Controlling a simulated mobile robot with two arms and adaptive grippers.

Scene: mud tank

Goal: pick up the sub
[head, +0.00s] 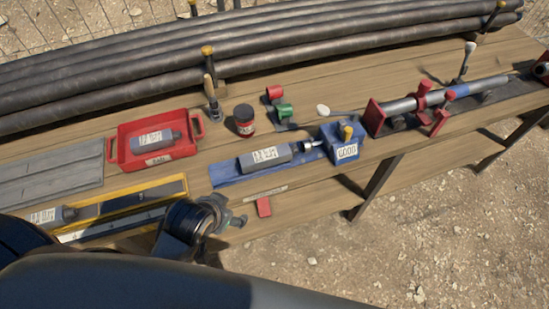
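Several grey cylindrical subs with white labels are on the bench. One sub (155,140) lies in a red tray (197,152). Another sub (264,157) lies on a blue mat (225,176), its narrow end pointing right toward a blue box. A third sub (52,216) lies at the left end of a yellow-edged rack (165,188). My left gripper (236,218) is at the bench's front edge, in front of the blue mat and apart from the subs in the tray and on the mat. Its fingers are small and dark, so its opening is unclear. My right gripper is not seen.
A blue box (345,152) with a yellow-topped knob stands right of the mat. A red-and-black can (244,122), green and red parts (280,105) and a red-clamped rod (405,105) stand behind or right. Long dark pipes (280,45) line the back. A red tag (264,207) lies in front.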

